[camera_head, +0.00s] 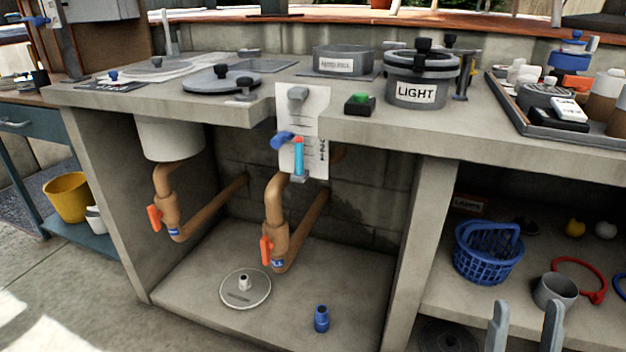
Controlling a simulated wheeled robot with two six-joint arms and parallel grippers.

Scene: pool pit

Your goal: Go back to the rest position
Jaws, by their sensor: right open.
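My right gripper (525,328) shows at the bottom right of the head view. Its two grey fingers point up and stand apart with nothing between them. It is in front of the lower right shelf, and the grey cup (555,291) shows behind the right finger. My left gripper is not in the view.
A concrete counter (400,133) spans the view, with a LIGHT pot (418,92) and a tray (560,126) on it. Below are brown pipes with orange valves (267,249), a round disc (245,290), a blue fitting (321,318) and a blue basket (487,254). Open floor lies left.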

